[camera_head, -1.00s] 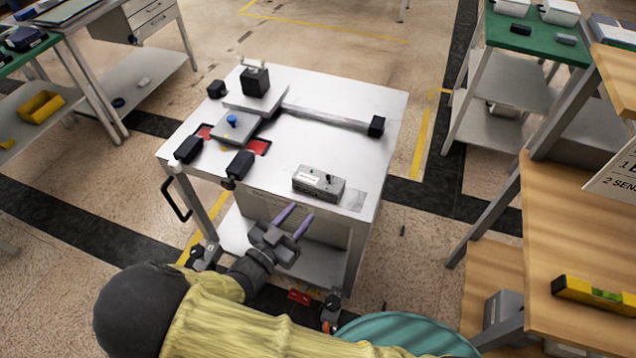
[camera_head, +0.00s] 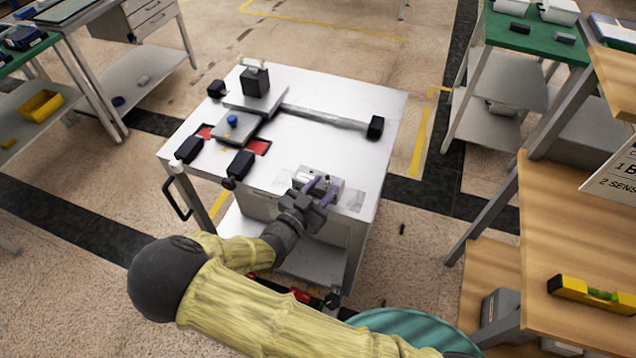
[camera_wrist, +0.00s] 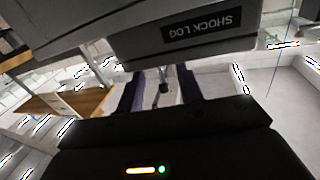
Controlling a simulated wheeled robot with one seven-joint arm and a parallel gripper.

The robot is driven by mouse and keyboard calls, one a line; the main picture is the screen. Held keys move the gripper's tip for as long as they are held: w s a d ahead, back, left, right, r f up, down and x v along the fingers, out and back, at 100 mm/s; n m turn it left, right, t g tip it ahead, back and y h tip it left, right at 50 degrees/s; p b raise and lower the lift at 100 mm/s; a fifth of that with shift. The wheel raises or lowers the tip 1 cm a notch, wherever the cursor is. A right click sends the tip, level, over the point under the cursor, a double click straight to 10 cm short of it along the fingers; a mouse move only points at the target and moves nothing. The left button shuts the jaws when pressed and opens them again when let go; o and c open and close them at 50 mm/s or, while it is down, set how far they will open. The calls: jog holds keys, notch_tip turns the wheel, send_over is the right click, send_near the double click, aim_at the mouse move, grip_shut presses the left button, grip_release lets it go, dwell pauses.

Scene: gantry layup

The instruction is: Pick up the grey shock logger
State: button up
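The grey shock logger (camera_head: 304,173) is a box-shaped unit near the front edge of the white cart top (camera_head: 330,103). In the wrist view the logger (camera_wrist: 135,45) fills the upper part, with a dark "SHOCK LOG" label facing the camera. My gripper (camera_head: 320,189) is at the logger, its two purple fingers overlapping it in the head view. The fingers are apart in the wrist view (camera_wrist: 160,82), and their tips are hidden by the logger's edge. I cannot tell whether they touch it.
A grey plate with a blue knob (camera_head: 232,119), black blocks and a rail stand on the cart's left and back. The cart top behind the logger is clear. A wooden shelf with a yellow level (camera_head: 590,292) is at right.

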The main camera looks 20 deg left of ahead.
aim_at(327, 182)
jog(key=p+x, duration=0.1)
jog(key=x, duration=0.3)
jog(key=shift+w+d+r, duration=0.1)
jog(key=shift+w, duration=0.25)
jog(key=shift+c, duration=0.4)
grip_shut()
